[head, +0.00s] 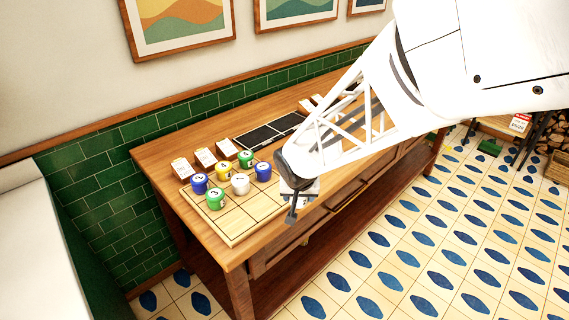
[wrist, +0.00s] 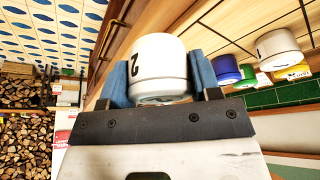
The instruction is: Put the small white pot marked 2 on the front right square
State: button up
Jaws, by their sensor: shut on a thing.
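The small white pot marked 2 (wrist: 160,68) is between the two blue fingers of my gripper (wrist: 160,80) in the wrist view, and the gripper is shut on it. In the head view my gripper (head: 297,198) is over the right edge of the pale wooden board with squares (head: 233,222). The held pot is mostly hidden there by the gripper. The board's near squares look bare; its right part is partly covered by my gripper. I cannot tell the pot's exact height above the board.
Another white pot (head: 240,184) stands on the board among blue (head: 199,183), yellow (head: 223,171) and green (head: 215,199) pots. White cards (head: 204,157) on wooden blocks and a dark panel (head: 262,136) are behind. The wooden table's front edge (head: 250,258) is close to the board.

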jog(key=shift+s+r+m+h, duration=0.15)
jog(key=shift+s+m, duration=0.35)
jog(key=shift+s, duration=1)
jog(key=shift+s+r+m+h, duration=0.1)
jog(key=shift+s+m+h, duration=0.3)
jog(key=shift+s, duration=1.05)
jog(key=shift+w, duration=0.1)
jog(key=shift+w+a+f, duration=0.25)
jog(key=shift+w+a, duration=0.55)
jog(key=shift+w, duration=1.7)
jog(key=shift+w+a+f, duration=0.3)
jog(key=shift+w+a, duration=0.45)
jog(key=shift+w, duration=1.8)
jog(key=shift+w+a+f, duration=0.25)
jog(key=shift+w+a, duration=0.55)
jog(key=shift+w, duration=1.7)
jog(key=shift+f, duration=0.1)
jog(key=shift+f, duration=1.65)
jog(key=shift+f, duration=0.15)
jog(key=o, duration=1)
